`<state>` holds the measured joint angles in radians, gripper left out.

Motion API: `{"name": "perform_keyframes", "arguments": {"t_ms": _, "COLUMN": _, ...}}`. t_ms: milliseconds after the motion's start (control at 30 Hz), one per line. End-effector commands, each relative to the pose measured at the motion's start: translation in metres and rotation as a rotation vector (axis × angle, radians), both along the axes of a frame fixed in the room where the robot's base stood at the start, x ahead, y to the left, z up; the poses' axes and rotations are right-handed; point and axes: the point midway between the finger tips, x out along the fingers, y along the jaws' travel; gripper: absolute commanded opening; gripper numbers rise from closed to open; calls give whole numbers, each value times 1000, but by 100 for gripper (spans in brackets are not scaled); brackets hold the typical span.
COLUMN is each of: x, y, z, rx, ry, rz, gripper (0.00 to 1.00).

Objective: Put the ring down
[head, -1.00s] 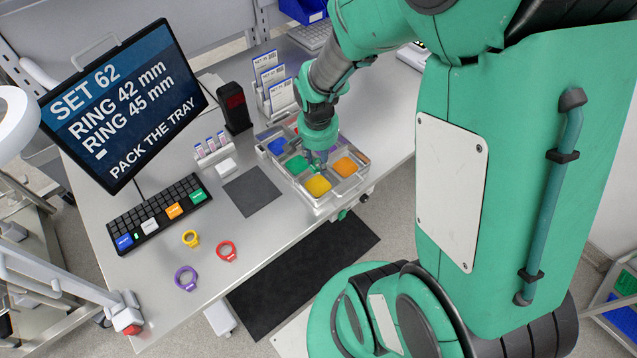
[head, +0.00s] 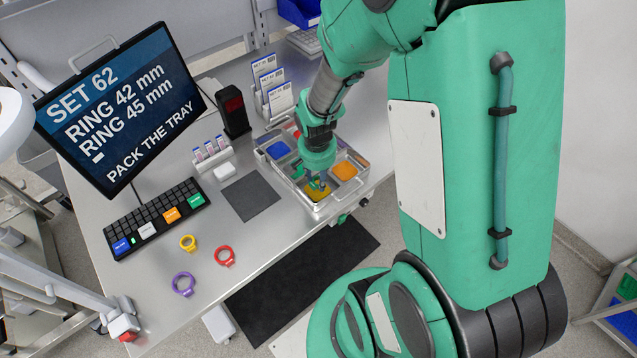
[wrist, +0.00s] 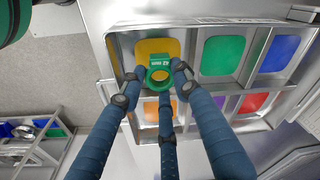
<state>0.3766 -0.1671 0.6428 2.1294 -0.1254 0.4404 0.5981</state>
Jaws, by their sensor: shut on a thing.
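My gripper (head: 317,180) hangs over the front compartment of the metal tray (head: 318,207), the one with the yellow pad (head: 319,194). In the wrist view, my gripper (wrist: 160,80) has its three dark blue fingers closed around a green ring (wrist: 159,62) with a lettered tab. The ring shows in front of the lower part of the yellow pad (wrist: 151,46), close to the divider beside the orange pad. Whether it touches the tray floor cannot be told. In the head view the fingers and wrist largely hide the ring.
Yellow (head: 188,243), red (head: 225,256) and purple (head: 183,285) rings lie on the bench's left front. A grey mat (head: 250,195) is left of the tray. Compartments with blue (head: 279,149) and orange (head: 344,171) pads are empty. A monitor (head: 123,110) and keyboard stand at left.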

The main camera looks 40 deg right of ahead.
Motion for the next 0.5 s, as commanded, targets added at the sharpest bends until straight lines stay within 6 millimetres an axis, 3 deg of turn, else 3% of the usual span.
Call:
{"name": "perform_keyframes", "arguments": {"t_ms": 200, "x": 0, "y": 0, "z": -24, "rx": 1, "ry": 1, "rz": 0, "gripper": 14}}
{"name": "perform_keyframes", "arguments": {"t_ms": 500, "x": 0, "y": 0, "z": -27, "rx": 0, "ry": 0, "rz": 0, "gripper": 14}}
